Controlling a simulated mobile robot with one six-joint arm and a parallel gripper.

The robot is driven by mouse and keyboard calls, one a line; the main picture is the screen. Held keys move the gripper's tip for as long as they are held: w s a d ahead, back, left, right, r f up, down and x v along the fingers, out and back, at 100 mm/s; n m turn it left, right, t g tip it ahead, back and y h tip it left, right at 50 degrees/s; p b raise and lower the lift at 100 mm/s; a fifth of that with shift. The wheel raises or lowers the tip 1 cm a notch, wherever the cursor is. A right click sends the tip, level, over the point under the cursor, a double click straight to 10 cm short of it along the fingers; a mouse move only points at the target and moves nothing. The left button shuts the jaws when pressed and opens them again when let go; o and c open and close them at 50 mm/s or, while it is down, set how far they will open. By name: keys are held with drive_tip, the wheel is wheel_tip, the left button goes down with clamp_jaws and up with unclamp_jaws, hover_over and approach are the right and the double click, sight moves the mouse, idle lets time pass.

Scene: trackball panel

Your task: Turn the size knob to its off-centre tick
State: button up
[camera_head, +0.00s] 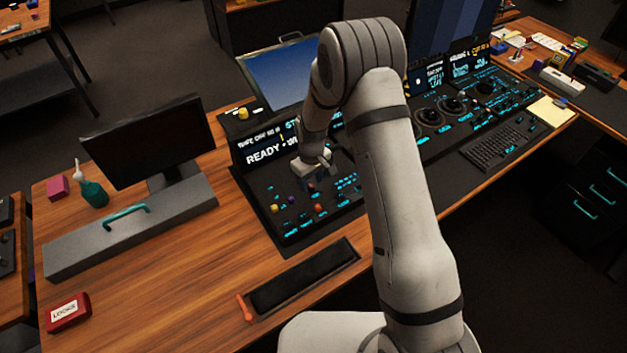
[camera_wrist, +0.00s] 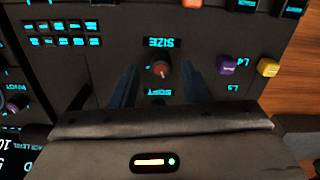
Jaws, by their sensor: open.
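The size knob (camera_wrist: 160,69) is a small round dark knob with a reddish top, in the middle of the wrist view. Its SIZE label (camera_wrist: 162,43) reads upside down there, and a SOFT-like label (camera_wrist: 161,91) lies on the other side. My gripper (camera_wrist: 161,76) is open, with one blue finger on each side of the knob and a visible gap to both. I cannot tell how far the fingertips are above the panel. The knob's pointer and ticks are too small to read. In the head view my gripper (camera_head: 314,178) is over the panel and I cannot make out the knob.
A purple button (camera_wrist: 228,64) and a yellow button (camera_wrist: 268,67) sit right of the knob in the wrist view. An orange knob (camera_wrist: 192,3) is at the top edge. Another knob (camera_wrist: 14,103) is at the left. A lit screen (camera_head: 268,150) stands behind the panel.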

drive_tip(key=shift+f, duration=0.55)
drive_tip(key=c, duration=0.9)
drive_tip(key=shift+d, duration=0.25)
clamp_jaws()
drive_tip(key=shift+a, duration=0.2)
